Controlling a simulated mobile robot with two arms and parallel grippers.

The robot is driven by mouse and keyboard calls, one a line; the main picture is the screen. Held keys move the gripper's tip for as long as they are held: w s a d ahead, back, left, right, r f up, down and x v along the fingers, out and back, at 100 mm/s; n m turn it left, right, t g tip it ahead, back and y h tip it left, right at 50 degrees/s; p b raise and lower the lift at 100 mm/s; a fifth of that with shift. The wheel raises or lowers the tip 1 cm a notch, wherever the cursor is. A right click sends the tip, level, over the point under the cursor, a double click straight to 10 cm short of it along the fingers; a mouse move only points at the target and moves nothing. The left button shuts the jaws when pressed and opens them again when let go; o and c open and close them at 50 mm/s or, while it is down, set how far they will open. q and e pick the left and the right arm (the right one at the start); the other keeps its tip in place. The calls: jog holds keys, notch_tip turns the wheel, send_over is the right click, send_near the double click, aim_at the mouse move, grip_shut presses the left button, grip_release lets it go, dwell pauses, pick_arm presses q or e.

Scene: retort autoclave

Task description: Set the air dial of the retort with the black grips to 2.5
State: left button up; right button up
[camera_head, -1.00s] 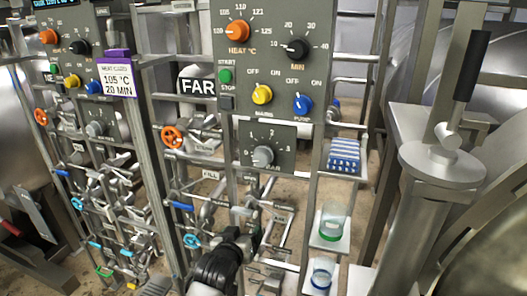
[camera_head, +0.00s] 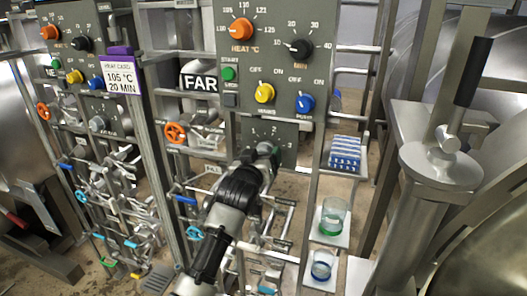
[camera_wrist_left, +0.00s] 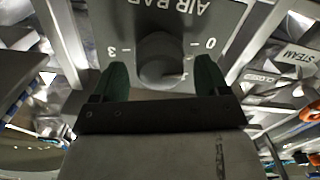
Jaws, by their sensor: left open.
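The air dial (camera_wrist_left: 160,55) is a round grey knob on a grey panel marked AIR BAR, upside down in the left wrist view. Its 0 shows at right and its 3 at left; a light mark on the knob lies toward the 0 side, exact value unclear. My left gripper (camera_wrist_left: 160,78) is open, its green fingers on either side of the knob with narrow gaps. In the head view my left gripper (camera_head: 262,153) covers most of the dial in front of the air panel (camera_head: 285,136). A black grip (camera_head: 473,70) stands on the retort hardware at right. My right gripper is not in view.
Above the air panel are an orange heat dial (camera_head: 242,29), a black minutes dial (camera_head: 300,49), a yellow knob (camera_head: 264,93) and a blue knob (camera_head: 304,102). Valves and pipes crowd the left. Shelves at right hold a green-based glass (camera_head: 332,217) and a blue-ringed glass (camera_head: 321,267).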

pick_arm(q)
jog(key=shift+w+d, duration=0.2)
jog(key=shift+w, duration=0.5)
jog(key=c, duration=0.9)
